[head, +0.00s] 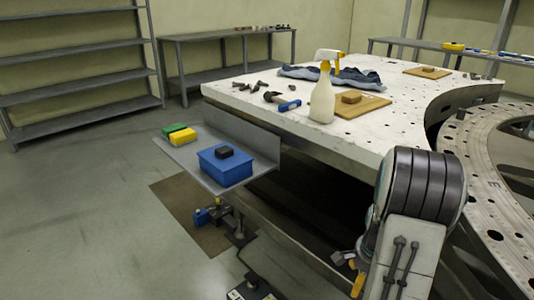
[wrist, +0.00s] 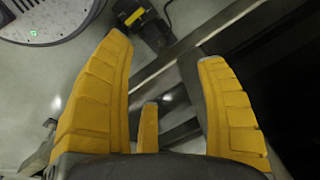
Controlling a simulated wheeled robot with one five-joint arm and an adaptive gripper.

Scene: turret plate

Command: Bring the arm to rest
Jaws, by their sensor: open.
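My arm shows at the lower right of the head view, with its dark ribbed joint and pale link in front of the white table's edge. In the wrist view my gripper (wrist: 165,48) has its yellow fingers spread wide, with a shorter yellow finger low between them. Nothing is held between the fingers. Beyond them are the floor and grey metal bars. In the head view only a little yellow at the end of my arm shows, low and beside the table; the rest is hidden.
The white perforated table (head: 240,105) carries a spray bottle (head: 322,100), a wooden board (head: 362,106), a blue cloth (head: 335,76) and tools. A side shelf (head: 190,158) holds a blue box (head: 224,168). A curved metal ring (head: 480,165) stands at right. Open floor (head: 75,220) lies left.

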